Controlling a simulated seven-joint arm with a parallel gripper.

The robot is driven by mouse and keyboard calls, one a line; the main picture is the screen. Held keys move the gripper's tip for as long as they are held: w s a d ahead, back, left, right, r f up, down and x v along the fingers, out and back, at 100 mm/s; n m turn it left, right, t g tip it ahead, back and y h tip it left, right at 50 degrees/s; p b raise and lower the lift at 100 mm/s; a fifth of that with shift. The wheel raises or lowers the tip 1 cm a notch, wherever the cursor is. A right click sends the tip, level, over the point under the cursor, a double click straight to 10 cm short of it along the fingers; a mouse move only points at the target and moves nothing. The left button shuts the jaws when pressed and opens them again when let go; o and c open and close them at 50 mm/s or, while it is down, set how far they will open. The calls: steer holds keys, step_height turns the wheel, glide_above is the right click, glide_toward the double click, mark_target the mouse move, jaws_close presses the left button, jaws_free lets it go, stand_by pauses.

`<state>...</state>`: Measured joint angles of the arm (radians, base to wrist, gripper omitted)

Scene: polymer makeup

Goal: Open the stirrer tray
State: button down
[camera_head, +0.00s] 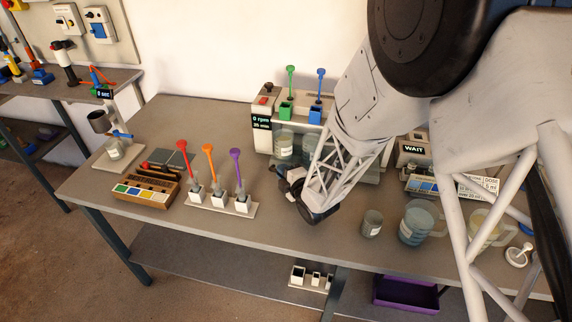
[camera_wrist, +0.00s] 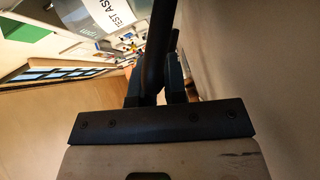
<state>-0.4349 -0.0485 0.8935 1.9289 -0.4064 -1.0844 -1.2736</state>
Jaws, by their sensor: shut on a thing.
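The stirrer (camera_head: 262,122) is a pale machine at the back of the bench, with a display reading 0 rpm. Glass jars (camera_head: 284,143) stand in its lower part, where the tray is; my arm covers its right side. My gripper (camera_head: 284,182) is low in front of the stirrer. In the wrist view, my gripper (camera_wrist: 158,92) is shut on a dark bar (camera_wrist: 160,45), which looks like the tray handle. A labelled jar (camera_wrist: 118,15) shows close beyond it. How far the tray is out cannot be told.
A wooden block with coloured squares (camera_head: 146,190) lies further left. The bench's front edge is close.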

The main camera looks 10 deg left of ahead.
steer(key=shift+s, duration=2.05)
steer(key=c, duration=1.2)
jaws_free()
steer(key=shift+o, duration=0.2)
steer(key=shift+s+d, duration=0.15)
steer(key=shift+v, duration=3.7)
